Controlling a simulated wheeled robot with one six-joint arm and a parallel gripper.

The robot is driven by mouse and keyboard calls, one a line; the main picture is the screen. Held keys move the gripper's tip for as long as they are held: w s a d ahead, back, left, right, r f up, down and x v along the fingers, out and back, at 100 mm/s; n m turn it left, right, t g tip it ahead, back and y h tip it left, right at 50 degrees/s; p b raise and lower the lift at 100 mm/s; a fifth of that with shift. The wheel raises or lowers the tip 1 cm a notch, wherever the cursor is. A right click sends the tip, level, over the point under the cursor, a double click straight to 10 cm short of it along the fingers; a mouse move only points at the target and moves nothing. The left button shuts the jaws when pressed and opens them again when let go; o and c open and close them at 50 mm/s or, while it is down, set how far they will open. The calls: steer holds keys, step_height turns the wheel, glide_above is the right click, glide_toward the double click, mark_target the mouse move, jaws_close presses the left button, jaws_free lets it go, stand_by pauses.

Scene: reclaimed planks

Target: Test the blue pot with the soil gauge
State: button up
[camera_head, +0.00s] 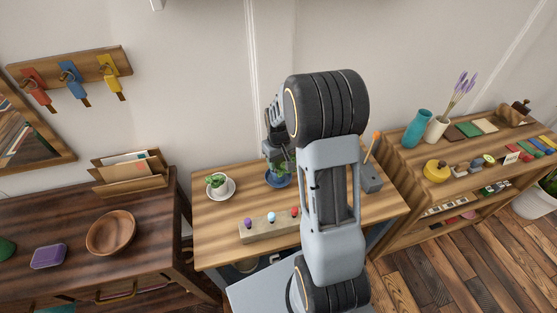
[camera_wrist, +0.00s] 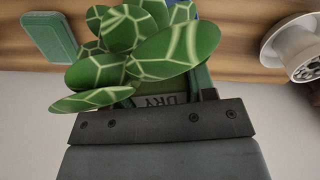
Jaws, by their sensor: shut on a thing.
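The blue pot (camera_head: 277,180) stands on the middle table, with a leafy green plant in it. My gripper (camera_head: 274,146) is right above this plant, partly behind my arm, and is shut on the soil gauge. In the wrist view the gauge (camera_wrist: 168,99) shows a greenish panel with the word DRY upside down, just beyond the dark gripper edge. Patterned leaves (camera_wrist: 150,50) cover much of the gauge and nearly all of the blue pot. I cannot tell whether the gauge's tip is in the soil.
A white pot (camera_head: 217,186) with a small plant stands left on a saucer. A block (camera_head: 262,232) with purple, blue and red knobs lies in front. A grey holder (camera_head: 371,181) with an orange-tipped stick stands right. A green box (camera_wrist: 48,37) shows in the wrist view.

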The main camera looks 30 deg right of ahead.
steer(key=o, duration=1)
steer(key=shift+o, duration=0.2)
steer(key=shift+r, duration=0.1)
step_height(320, 180, up, 14)
steer(key=shift+p, duration=0.3)
step_height(320, 180, up, 9)
steer(key=p, duration=0.7)
stand_by(0.6)
steer(key=shift+f, duration=0.2)
